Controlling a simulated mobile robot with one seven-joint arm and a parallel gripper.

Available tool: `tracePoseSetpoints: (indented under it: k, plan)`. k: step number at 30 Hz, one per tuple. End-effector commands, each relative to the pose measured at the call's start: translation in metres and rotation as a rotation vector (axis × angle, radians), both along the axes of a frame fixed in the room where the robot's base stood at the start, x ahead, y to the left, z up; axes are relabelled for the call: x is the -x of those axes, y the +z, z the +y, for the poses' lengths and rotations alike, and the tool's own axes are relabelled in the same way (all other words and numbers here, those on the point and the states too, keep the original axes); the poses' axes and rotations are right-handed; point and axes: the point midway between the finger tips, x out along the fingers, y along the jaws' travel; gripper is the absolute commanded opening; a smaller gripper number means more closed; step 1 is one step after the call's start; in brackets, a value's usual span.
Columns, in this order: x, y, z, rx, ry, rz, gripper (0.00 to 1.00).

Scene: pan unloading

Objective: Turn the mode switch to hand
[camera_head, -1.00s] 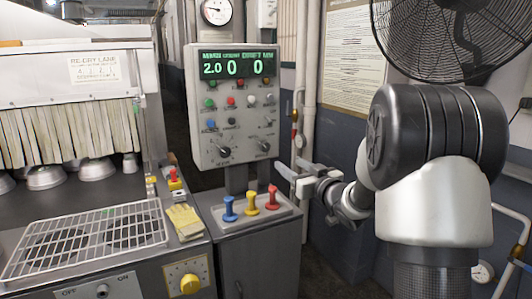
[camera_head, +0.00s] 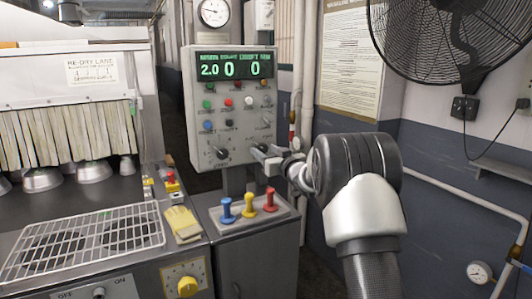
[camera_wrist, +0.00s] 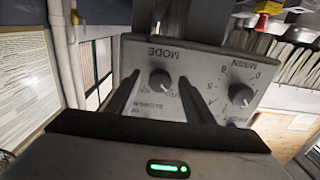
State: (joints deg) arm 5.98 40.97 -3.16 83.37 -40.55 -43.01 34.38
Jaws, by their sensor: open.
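The control panel (camera_head: 232,110) is a grey box with a green-lit display. Its mode switch (camera_wrist: 160,80) is a dark round knob under the upside-down word MODE in the wrist view. In the head view my gripper largely covers that knob. My gripper (camera_wrist: 159,92) is open, with one dark finger on each side of the mode switch and nothing held. In the head view my gripper (camera_head: 262,153) is at the panel's lower right. Whether the fingers touch the knob cannot be told. The small position labels beside it are partly hidden and too blurred to read.
Small buttons and toggles fill the panel above. Blue (camera_head: 226,210), yellow (camera_head: 249,201) and red (camera_head: 270,199) levers stand on the ledge below. A fan (camera_head: 450,35) hangs at upper right.

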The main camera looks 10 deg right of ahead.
Motion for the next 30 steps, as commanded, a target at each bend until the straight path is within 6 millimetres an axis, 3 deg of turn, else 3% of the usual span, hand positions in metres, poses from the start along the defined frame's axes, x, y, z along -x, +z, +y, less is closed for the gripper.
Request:
tracePoseSetpoints:
  k: [5,12,22,30]
  plan:
    - [0.0001,-0.0001,0.0001,0.000,0.000,0.000,0.48]
    - [0.0003,0.0000,0.0000,0.000,0.000,0.000,0.08]
    - [0.0005,0.0015,0.0002,-0.041,0.001,0.014,0.07]
    - [0.0007,0.0039,-0.0008,-0.199,-0.001,0.066,0.07]
